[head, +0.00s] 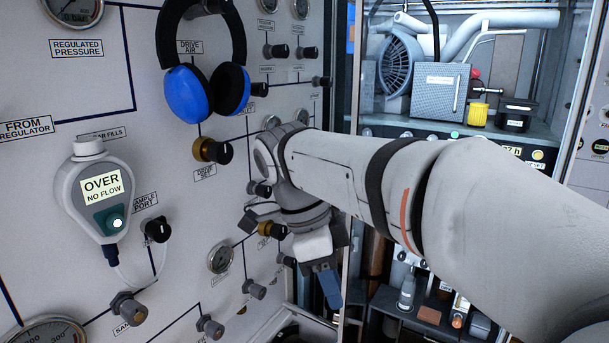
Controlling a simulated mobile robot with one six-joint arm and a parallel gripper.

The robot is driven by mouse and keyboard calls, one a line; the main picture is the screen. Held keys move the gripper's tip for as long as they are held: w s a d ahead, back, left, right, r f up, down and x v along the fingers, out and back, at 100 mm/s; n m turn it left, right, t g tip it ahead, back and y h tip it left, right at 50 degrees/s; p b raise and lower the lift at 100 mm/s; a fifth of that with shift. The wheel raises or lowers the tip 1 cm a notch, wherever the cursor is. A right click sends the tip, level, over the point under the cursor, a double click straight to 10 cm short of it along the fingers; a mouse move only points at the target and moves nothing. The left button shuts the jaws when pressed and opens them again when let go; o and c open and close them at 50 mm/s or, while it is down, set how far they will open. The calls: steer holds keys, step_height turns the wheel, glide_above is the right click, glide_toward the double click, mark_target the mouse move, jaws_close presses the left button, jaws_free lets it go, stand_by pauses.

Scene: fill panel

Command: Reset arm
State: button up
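My arm (345,175) reaches in from the right edge toward the white fill panel (95,200). My gripper (262,224) is at the panel's lower right, with its fingers close to a knob with a brass collar (270,230). One dark finger shows to the left of the knob, and the wrist covers the right side. I cannot tell whether the fingers touch the knob or grip it. The arm hides part of the panel's right edge.
Blue ear defenders (205,90) hang at the panel's top. A grey sensor (97,195) reading "OVER NO FLOW" is mounted at left, with a hose below. Several knobs and gauges stick out. Behind, an open cabinet shelf (390,126) holds a fan (397,65) and a metal box (440,92).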

steer(key=s+d+f+n+t+y+b, duration=0.1)
steer(key=s+d+f+n+b, duration=0.1)
steer(key=f+n, duration=0.4)
steer(key=s+d+f+n+t+y+b, duration=0.1)
steer(key=s+d+f+n+b, duration=0.2)
steer(key=f, duration=0.6)
steer(key=s+d+f+n+t+y+b, duration=0.1)
steer(key=s+d+f+n+b, duration=0.1)
steer(key=d+f+n, duration=0.4)
step_height(320, 180, down, 3)
steer(key=n+b, duration=0.1)
steer(key=n, duration=0.2)
steer(key=shift+s+r+t+y, duration=0.2)
steer(key=shift+t+y, duration=0.1)
steer(key=shift+t, duration=0.1)
